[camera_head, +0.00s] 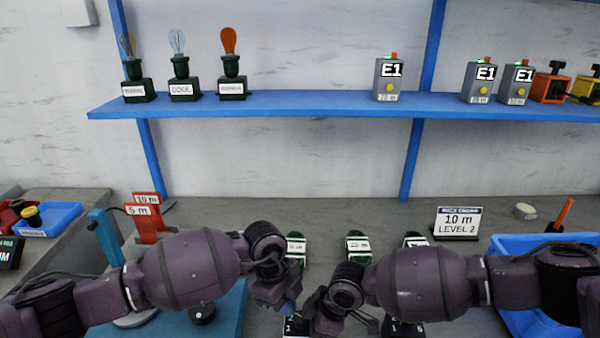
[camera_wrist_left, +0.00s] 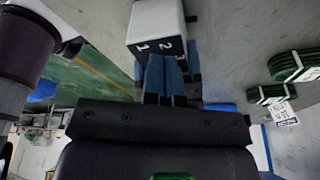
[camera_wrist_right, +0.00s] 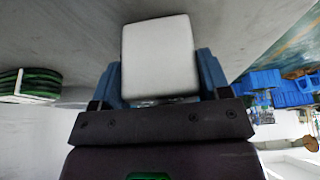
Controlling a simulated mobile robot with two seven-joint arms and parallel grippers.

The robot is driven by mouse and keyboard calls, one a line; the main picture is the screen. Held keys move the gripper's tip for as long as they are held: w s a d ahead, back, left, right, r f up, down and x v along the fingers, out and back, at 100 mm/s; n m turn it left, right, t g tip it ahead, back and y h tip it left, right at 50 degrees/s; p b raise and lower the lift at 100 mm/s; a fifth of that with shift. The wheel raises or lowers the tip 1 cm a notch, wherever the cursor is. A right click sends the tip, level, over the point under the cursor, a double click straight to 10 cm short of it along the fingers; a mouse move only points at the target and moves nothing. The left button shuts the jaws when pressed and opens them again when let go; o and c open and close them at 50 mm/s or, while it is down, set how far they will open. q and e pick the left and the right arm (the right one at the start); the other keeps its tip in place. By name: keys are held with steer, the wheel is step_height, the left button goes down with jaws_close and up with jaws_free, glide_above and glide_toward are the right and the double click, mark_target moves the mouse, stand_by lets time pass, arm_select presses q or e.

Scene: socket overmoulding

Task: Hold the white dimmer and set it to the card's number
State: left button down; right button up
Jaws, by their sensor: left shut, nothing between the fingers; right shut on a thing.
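The white dimmer (camera_wrist_right: 160,55) is a white block held between the two blue fingers of my right gripper (camera_wrist_right: 160,82). In the left wrist view, the dimmer (camera_wrist_left: 155,16) shows a black face with the numbers 1, 2 and 3. My left gripper (camera_wrist_left: 165,65) is shut and empty, its fingertips up against or very near that face; contact cannot be told. The fingers hide part of the face, so its setting is not readable. In the head view, my left gripper (camera_head: 290,305) is close beside my right gripper (camera_head: 322,318). The card (camera_head: 459,222) reads "10 m LEVEL 2".
Several green cable coils (camera_head: 358,246) lie on the grey bench behind my grippers. A blue bin (camera_head: 505,245) stands at the right, under my right arm. Red length stands (camera_head: 148,215) are behind my left arm. A blue shelf (camera_head: 300,104) carries lamps and grey E1 boxes.

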arm_select(q)
steer(key=shift+s+a+f, duration=0.1)
steer(key=shift+s+f, duration=0.1)
steer(key=shift+f, duration=0.45)
arm_select(e)
steer(key=shift+s+f, duration=0.1)
steer(key=shift+f, duration=0.05)
steer(key=shift+s+a, duration=0.15)
steer(key=shift+a, duration=0.1)
arm_select(q)
steer(key=shift+w, duration=0.15)
steer(key=shift+w+a, duration=0.1)
steer(key=shift+w+r, duration=0.15)
steer(key=shift+r, duration=0.3)
arm_select(e)
steer(key=shift+d, duration=0.15)
arm_select(q)
steer(key=shift+r, duration=2.9)
arm_select(e)
steer(key=shift+w+d, duration=0.2)
steer(key=shift+w, duration=0.05)
steer(key=o, duration=1)
steer(key=shift+o, duration=0.3)
